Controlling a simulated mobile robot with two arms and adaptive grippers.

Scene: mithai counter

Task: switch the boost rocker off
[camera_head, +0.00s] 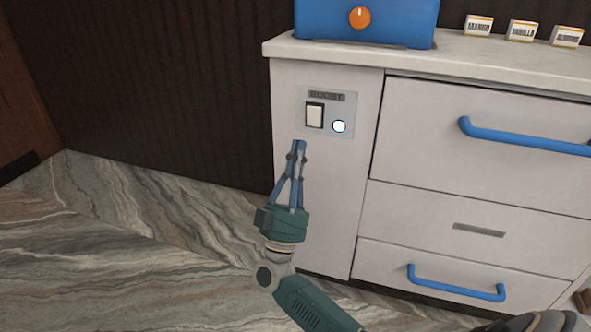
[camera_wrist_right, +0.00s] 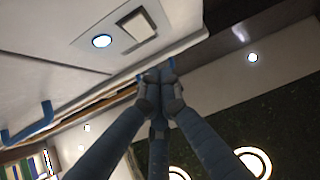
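The boost rocker (camera_head: 314,115) is a cream switch in a dark frame, on a grey plate below a "BOOST" label (camera_head: 326,96) on the cabinet's front. A round light (camera_head: 339,126) to its right glows white with a blue rim. My right gripper (camera_head: 298,146) is just below the rocker in the head view, its fingertips together and nothing seen between them. In the right wrist view the rocker (camera_wrist_right: 137,25) and light (camera_wrist_right: 102,41) are beyond the closed fingertips (camera_wrist_right: 157,72). I cannot tell whether they touch the panel.
The white cabinet has drawers with blue handles (camera_head: 525,136) to the right of the panel. On its counter stand a blue appliance with an orange knob (camera_head: 359,18) and several small labelled boxes (camera_head: 521,31). The marble floor (camera_head: 120,240) at left is clear.

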